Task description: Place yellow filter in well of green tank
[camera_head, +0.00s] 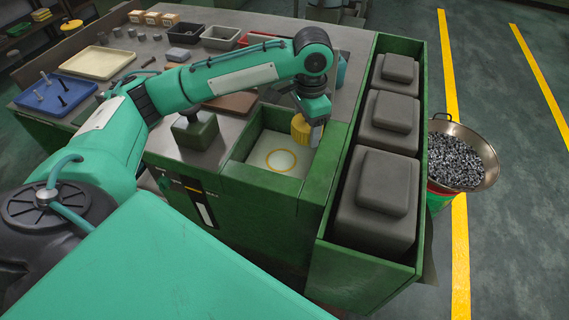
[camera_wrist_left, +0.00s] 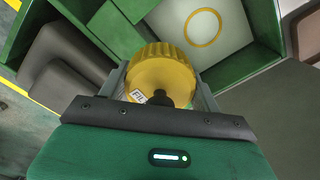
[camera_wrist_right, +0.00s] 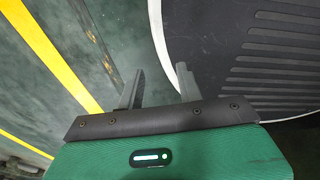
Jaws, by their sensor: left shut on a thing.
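The yellow filter (camera_head: 303,130) is a ribbed round cap held in my left gripper (camera_head: 312,132), over the right side of the well in the head view. It also shows in the left wrist view (camera_wrist_left: 160,78), with a dark knob and a partly hidden label. The green tank (camera_head: 240,205) has an open well (camera_head: 262,158) with a pale floor and a yellow ring (camera_head: 281,160) on it. The ring also shows in the left wrist view (camera_wrist_left: 203,27), apart from the filter. My right gripper (camera_wrist_right: 157,82) is open and empty.
A green bin with several grey blocks (camera_head: 378,195) stands right of the tank. A pan of metal bits (camera_head: 455,160) stands beyond it. A dark block with a knob (camera_head: 195,128) sits left of the well. Trays (camera_head: 95,62) lie on the bench.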

